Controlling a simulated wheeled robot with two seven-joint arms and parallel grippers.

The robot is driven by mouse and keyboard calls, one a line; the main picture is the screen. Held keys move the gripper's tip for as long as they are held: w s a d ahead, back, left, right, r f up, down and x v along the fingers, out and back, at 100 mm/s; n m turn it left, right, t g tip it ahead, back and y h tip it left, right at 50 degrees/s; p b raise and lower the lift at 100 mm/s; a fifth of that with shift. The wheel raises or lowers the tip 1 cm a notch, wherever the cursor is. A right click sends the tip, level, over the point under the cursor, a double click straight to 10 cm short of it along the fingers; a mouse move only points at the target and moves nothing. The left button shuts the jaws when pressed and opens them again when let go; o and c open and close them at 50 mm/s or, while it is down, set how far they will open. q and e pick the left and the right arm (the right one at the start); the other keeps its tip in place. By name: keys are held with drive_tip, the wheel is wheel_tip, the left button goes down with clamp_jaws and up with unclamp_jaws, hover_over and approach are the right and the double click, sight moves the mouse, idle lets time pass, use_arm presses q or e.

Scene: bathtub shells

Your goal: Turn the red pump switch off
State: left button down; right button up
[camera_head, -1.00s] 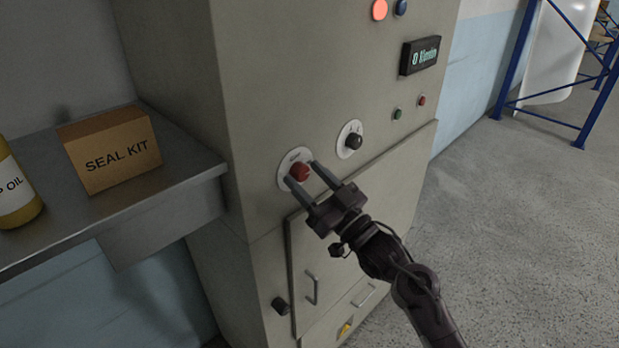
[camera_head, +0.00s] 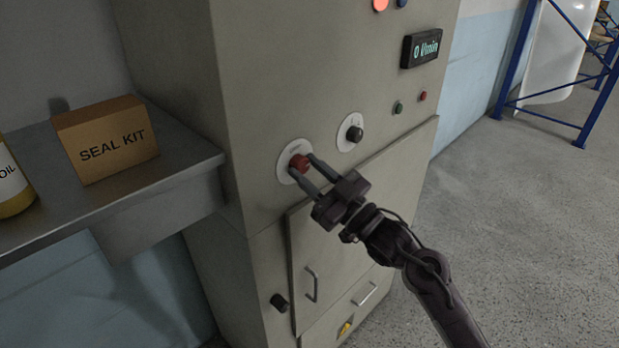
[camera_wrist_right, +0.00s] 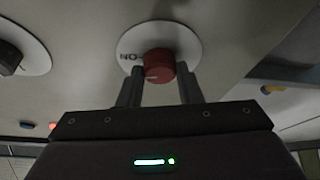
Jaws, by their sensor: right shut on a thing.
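The red pump switch (camera_head: 299,163) is a round red knob on a white disc on the front of the grey cabinet. In the right wrist view the red knob (camera_wrist_right: 158,66) shows a pale pointer line on its face, and the disc carries the letters "ON". My right gripper (camera_head: 302,168) has one finger on each side of the knob and is shut on it. In the right wrist view the fingers (camera_wrist_right: 160,88) reach up to the knob's sides. My left gripper is not in view.
A black knob (camera_head: 354,133) on a white disc sits to the right of the red one. A display (camera_head: 421,48) reads "0 l/min". A seal kit box (camera_head: 106,138) and an oil bottle (camera_head: 12,184) stand on the metal shelf (camera_head: 182,172) at left. Open floor lies right.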

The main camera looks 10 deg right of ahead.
drive_tip(key=n+g+b, duration=0.1)
drive_tip(key=n, duration=0.1)
drive_tip(key=n+g+y+b, duration=0.1)
drive_tip(key=n, duration=0.2)
drive_tip(key=shift+d+f+b, duration=0.1)
drive_tip(key=shift+b, duration=0.25)
drive_tip(key=n+g+b, duration=0.1)
drive_tip(key=n, duration=0.2)
drive_tip(key=n+g+y+b, duration=0.1)
drive_tip(key=n+g+b, duration=0.1)
drive_tip(key=n, duration=0.1)
drive_tip(key=shift+w+d, duration=0.1)
drive_tip(key=n+b, duration=0.1)
drive_tip(key=n, duration=0.1)
drive_tip(key=n+g, duration=0.1)
drive_tip(key=n, duration=0.1)
drive_tip(key=shift+r+h+b, duration=0.2)
drive_tip(key=shift+h+b, duration=0.1)
drive_tip(key=shift+b, duration=0.1)
drive_tip(key=shift+r+n+g+h+b, duration=0.1)
drive_tip(key=shift+n+g+h+b, duration=0.5)
drive_tip(key=shift+n, duration=1.1)
drive_tip(key=o, duration=1)
drive_tip(key=shift+r, duration=0.1)
